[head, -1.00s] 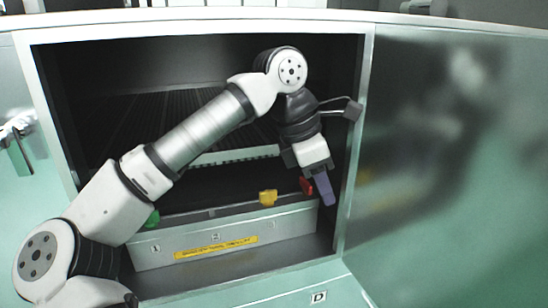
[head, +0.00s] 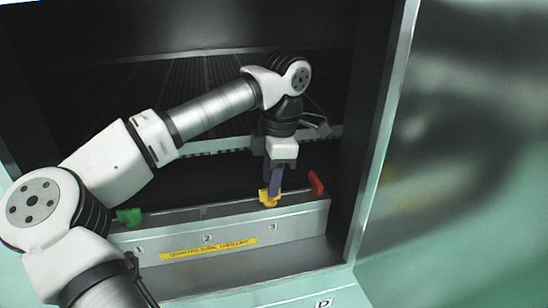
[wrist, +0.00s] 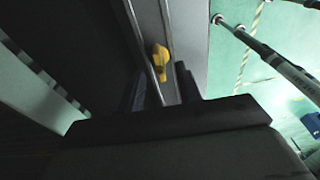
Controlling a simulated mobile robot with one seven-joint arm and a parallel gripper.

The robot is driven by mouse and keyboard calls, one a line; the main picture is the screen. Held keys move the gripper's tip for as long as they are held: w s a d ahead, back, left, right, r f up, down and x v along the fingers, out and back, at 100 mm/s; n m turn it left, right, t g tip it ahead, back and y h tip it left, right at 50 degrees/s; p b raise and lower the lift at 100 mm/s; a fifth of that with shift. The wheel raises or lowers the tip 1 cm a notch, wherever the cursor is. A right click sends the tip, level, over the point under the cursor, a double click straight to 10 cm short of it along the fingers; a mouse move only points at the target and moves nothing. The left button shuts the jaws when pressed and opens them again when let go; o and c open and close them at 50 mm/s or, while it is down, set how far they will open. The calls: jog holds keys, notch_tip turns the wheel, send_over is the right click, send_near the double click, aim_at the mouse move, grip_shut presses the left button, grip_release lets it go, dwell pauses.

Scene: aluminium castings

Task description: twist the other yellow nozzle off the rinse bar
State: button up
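One yellow nozzle (head: 269,197) stands on the rinse bar (head: 215,213) inside the cabinet, above the mark 3. My gripper (head: 273,188) points down at it, its fingers overlapping the nozzle's top in the head view. In the wrist view the yellow nozzle (wrist: 160,61) lies just past the fingertips, in line with the gap between them. The two fingers (wrist: 162,82) stand apart with nothing held between them. I cannot tell whether a finger touches the nozzle. No second yellow nozzle shows.
A red nozzle (head: 316,183) stands close to the right of the yellow one, and a green nozzle (head: 129,216) at the left end near mark 1. The cabinet's right wall (head: 380,150) is near the red nozzle. Dark slats lie behind the arm.

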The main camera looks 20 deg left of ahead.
jog(key=shift+f, duration=0.9)
jog(key=shift+c, duration=0.4)
grip_shut()
jog(key=n, duration=0.3)
jog(key=shift+a+b, duration=0.1)
jog(key=shift+b, duration=0.25)
jog(key=n, duration=0.3)
jog(key=shift+h, duration=0.3)
jog(key=shift+n+g+b, duration=0.3)
jog(key=shift+n+b, duration=0.05)
jog(key=shift+n, duration=0.75)
jog(key=n, duration=0.4)
jog(key=shift+n+h+b, duration=0.3)
jog(key=shift+h, duration=0.1)
